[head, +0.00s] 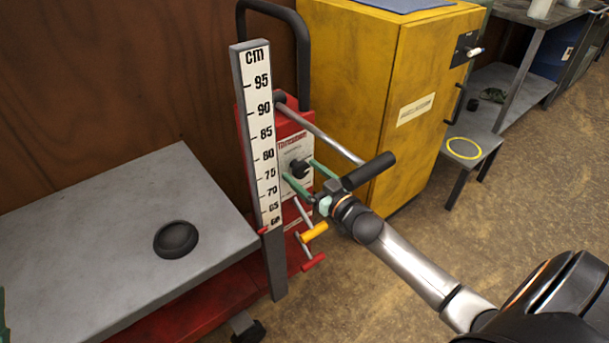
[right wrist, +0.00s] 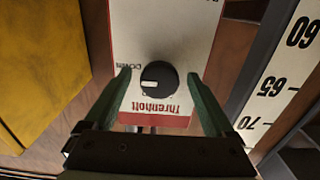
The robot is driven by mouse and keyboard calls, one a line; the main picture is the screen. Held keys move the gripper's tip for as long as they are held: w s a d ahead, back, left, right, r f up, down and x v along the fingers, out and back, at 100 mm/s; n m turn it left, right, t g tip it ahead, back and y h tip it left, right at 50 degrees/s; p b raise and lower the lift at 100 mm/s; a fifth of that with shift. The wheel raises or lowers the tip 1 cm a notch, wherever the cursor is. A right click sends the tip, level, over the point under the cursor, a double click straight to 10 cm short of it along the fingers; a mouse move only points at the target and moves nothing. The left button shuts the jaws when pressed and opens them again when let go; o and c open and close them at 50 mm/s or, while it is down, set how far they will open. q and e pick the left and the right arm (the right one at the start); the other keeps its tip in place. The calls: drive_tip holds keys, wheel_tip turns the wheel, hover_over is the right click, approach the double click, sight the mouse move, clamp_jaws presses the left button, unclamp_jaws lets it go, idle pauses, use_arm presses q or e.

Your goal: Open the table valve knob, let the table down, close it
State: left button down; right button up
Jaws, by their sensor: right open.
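The black valve knob (head: 300,168) sits on a white panel on the red lift column (head: 290,135). In the right wrist view, the knob (right wrist: 158,82) has a white mark toward the left, near the word "DOWN". My right gripper (head: 303,174) is open, with its green fingers on either side of the knob, and gaps show between them and it. The grey lift table (head: 100,225) stands at left with a dark round disc (head: 176,239) on it. A green sliver (head: 3,318) at the left edge may be my left gripper; its jaws are hidden.
A cm scale (head: 263,135) stands upright between table and knob. A yellow-handled lever (head: 313,232) and a red-handled one (head: 312,262) stick out below the panel. A yellow cabinet (head: 400,100) stands close on the right. The floor in front is clear.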

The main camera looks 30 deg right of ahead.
drive_tip(key=shift+w, duration=0.1)
drive_tip(key=shift+c, duration=0.2)
drive_tip(key=c, duration=1.3)
